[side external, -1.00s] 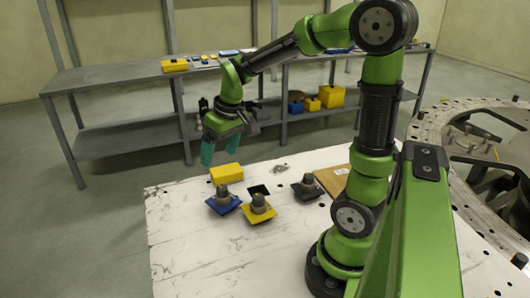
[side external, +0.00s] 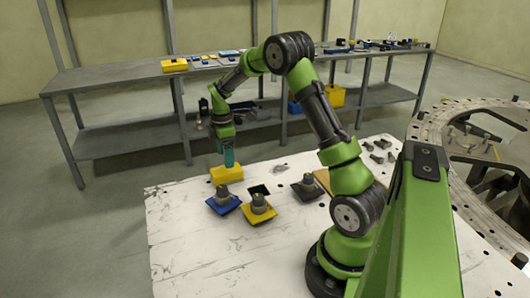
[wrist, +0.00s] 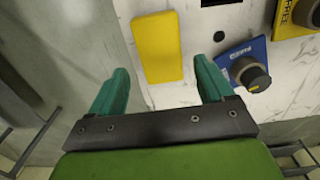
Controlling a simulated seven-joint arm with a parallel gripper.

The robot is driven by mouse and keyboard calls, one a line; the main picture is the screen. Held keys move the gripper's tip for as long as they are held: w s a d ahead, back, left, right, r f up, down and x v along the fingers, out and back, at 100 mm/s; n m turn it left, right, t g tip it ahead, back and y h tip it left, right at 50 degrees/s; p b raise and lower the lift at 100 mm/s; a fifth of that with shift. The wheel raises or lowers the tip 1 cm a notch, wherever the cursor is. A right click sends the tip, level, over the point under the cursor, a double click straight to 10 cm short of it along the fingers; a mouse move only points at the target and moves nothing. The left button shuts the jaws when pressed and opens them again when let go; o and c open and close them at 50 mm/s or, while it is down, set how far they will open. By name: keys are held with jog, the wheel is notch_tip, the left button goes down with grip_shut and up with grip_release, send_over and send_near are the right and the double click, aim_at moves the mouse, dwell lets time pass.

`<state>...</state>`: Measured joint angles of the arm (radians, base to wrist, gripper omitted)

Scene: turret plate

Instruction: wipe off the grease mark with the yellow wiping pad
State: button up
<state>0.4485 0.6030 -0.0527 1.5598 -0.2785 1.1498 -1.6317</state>
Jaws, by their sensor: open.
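The yellow wiping pad (side external: 226,174) is a plain block lying at the far left of the white table. In the wrist view the pad (wrist: 157,45) lies ahead of and between my fingertips. My gripper (side external: 229,164) points down just over the pad; in the wrist view its teal fingers (wrist: 160,68) are apart with nothing clasped between them. Whether the fingertips reach down beside the pad is hard to tell. A grey smudge (side external: 280,169), which looks like the grease mark, lies on the table to the right of the pad.
Knobs on a blue plate (side external: 233,207), a yellow plate (side external: 268,217) and a dark base (side external: 296,194) stand near the pad. A black square (side external: 259,189) lies between them. A brown board (side external: 322,178) and small dark parts (side external: 378,157) lie right. The table's front left is clear.

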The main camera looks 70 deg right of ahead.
jog(key=shift+f, duration=2.8)
jog(key=c, duration=0.9)
jog(key=shift+r, duration=3.55)
jog(key=shift+c, duration=0.2)
